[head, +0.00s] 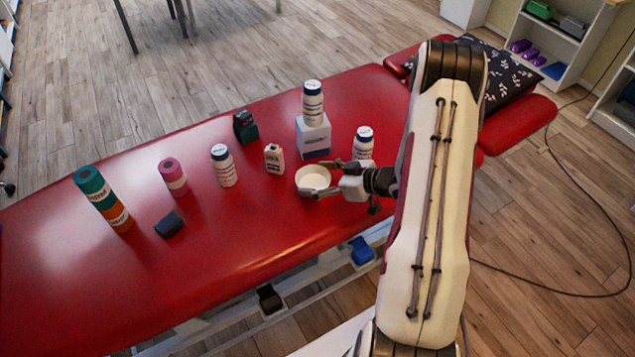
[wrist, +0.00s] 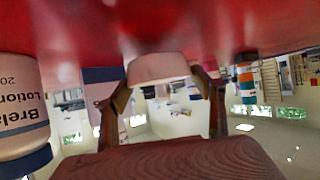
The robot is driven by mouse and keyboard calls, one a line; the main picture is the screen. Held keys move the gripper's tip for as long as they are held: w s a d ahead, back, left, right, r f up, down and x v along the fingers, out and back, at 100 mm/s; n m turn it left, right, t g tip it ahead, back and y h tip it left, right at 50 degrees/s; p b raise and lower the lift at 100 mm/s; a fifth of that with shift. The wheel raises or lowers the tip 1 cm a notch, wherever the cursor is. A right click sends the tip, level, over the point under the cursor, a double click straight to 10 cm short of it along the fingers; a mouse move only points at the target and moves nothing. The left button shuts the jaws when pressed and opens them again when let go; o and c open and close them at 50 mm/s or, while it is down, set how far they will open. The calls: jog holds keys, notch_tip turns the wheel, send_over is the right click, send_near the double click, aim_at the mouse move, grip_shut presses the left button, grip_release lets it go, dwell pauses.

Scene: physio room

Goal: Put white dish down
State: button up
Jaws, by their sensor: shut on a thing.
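The white dish (head: 312,178) is a small round bowl at the near side of the red treatment table. My gripper (head: 322,180) is shut on it, with one finger on either side of its rim. In the wrist view the dish (wrist: 158,68) appears upside down between my two fingertips (wrist: 160,85), close to the red surface. I cannot tell whether its base touches the table.
The red table (head: 260,235) holds white bottles (head: 223,166) (head: 363,143), a bottle (head: 313,102) on a white box (head: 313,138), a small white container (head: 274,159), a dark green block (head: 245,126), rolls (head: 102,198) (head: 173,177) and a dark block (head: 169,224). Room is clear in front of the dish.

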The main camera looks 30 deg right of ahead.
jog(key=shift+f, duration=0.95)
jog(key=shift+f, duration=0.15)
jog(key=o, duration=1.2)
jog(key=shift+s+r, duration=0.1)
jog(key=shift+r, duration=0.1)
jog(key=shift+s+d+r, duration=0.35)
jog(key=shift+s+d, duration=0.05)
jog(key=shift+s, duration=0.1)
jog(key=shift+v, duration=5.2)
